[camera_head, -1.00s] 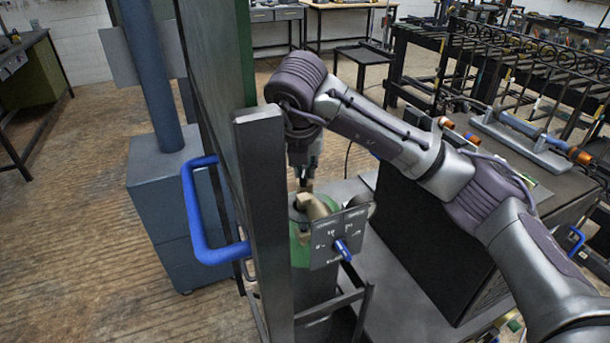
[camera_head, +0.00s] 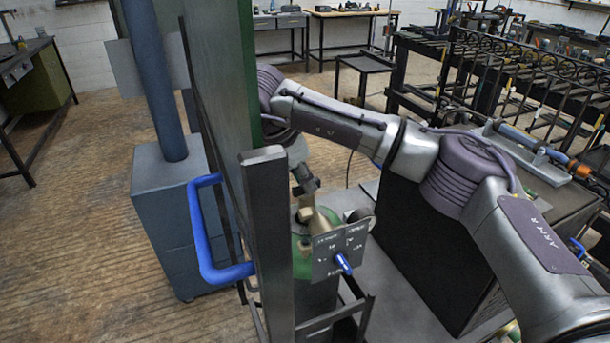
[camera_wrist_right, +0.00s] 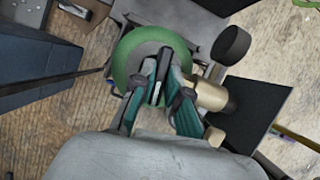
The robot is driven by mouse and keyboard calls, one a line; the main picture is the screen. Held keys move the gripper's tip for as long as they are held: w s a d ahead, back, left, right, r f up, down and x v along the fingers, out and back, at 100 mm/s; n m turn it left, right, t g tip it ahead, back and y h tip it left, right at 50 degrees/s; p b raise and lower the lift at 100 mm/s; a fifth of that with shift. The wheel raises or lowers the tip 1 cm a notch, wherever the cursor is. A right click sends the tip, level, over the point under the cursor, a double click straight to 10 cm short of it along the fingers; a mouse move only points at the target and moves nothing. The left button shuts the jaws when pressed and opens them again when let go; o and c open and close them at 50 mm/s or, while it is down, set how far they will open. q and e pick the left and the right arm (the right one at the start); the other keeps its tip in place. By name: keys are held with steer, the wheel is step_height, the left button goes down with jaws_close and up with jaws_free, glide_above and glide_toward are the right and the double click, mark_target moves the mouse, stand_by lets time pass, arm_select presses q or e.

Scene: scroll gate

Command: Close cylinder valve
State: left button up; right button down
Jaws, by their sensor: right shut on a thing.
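The green gas cylinder (camera_head: 301,262) stands behind a dark upright post, with a brass valve (camera_head: 322,219) on top. My right gripper (camera_head: 306,190) reaches down at the valve from above, tilted. In the right wrist view, the teal fingers (camera_wrist_right: 160,88) are shut on a dark piece, seemingly the valve's handle, over the green cylinder top (camera_wrist_right: 136,50). The brass valve body (camera_wrist_right: 211,95) shows just right of the fingers. The fingers hide part of the handle, so its turn cannot be told. My left gripper is not in view.
A grey labelled plate (camera_head: 341,252) with a blue lever hangs in front of the cylinder. A tall green panel (camera_head: 218,90) and dark post (camera_head: 268,245) with a blue handle (camera_head: 203,232) stand close left. A black box (camera_head: 425,255) is right. Wooden floor is free at left.

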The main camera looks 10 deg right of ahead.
steer(key=shift+r+m, duration=0.1)
steer(key=shift+m, duration=0.6)
steer(key=shift+g, duration=0.3)
steer(key=c, duration=1.2)
jaws_free()
steer(key=v, duration=0.7)
steer(key=shift+a+r, duration=0.15)
steer(key=shift+p, duration=0.3)
step_height(320, 180, up, 21)
steer(key=p, duration=2.1)
